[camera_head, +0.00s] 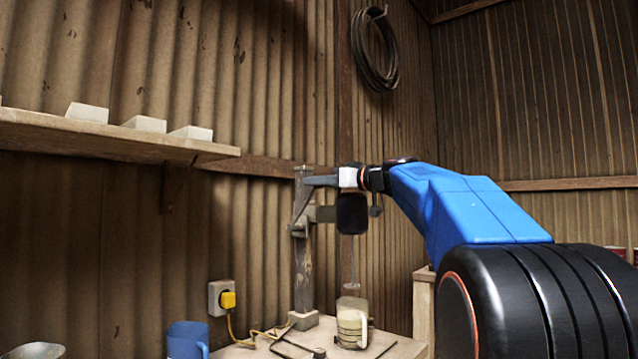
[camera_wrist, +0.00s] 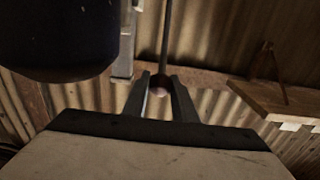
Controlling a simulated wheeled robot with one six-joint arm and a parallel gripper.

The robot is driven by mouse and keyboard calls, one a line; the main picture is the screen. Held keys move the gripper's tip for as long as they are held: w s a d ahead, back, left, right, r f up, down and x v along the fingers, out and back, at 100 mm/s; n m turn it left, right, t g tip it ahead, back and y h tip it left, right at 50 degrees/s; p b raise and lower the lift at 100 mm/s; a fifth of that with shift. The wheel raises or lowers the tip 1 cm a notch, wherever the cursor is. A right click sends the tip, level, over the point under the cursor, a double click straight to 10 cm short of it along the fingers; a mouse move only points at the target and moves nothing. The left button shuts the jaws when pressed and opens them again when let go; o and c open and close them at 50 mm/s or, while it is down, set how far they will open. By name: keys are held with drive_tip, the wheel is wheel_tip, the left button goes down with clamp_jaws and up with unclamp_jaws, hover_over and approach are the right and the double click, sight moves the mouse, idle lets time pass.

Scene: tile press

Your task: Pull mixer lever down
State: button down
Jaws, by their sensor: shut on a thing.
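The mixer stands on the table at the back, with an upright post (camera_head: 303,262) and a dark motor head (camera_head: 352,213) above a clear jug (camera_head: 352,325). The motor head also shows at upper left in the wrist view (camera_wrist: 58,38). The mixer lever is a thin rod (camera_wrist: 165,42) with a rounded knob at its end. My gripper (camera_head: 318,181) is beside the top of the post, above the motor head. In the wrist view its two fingers (camera_wrist: 160,95) are shut on the lever's knob end. The lever is hard to make out in the head view.
A wooden shelf (camera_head: 110,137) with several pale blocks is on the wall at left. A blue mug (camera_head: 187,340) is at lower left, near a yellow plug (camera_head: 228,299) and its cord. A cable coil (camera_head: 375,50) hangs above. The corrugated wall is close behind the mixer.

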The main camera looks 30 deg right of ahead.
drive_tip(key=shift+s+d+f+t+y, duration=1.05)
drive_tip(key=shift+s+f+t, duration=1.85)
drive_tip(key=shift+f, duration=3.1)
wheel_tip(320, 180, down, 11)
drive_tip(key=w, duration=0.2)
drive_tip(key=shift+a+r, duration=0.15)
drive_tip(key=shift+a, duration=0.2)
drive_tip(key=c, duration=1.5)
unclamp_jaws()
drive_tip(key=shift+w, duration=0.1)
drive_tip(key=shift+o, duration=0.2)
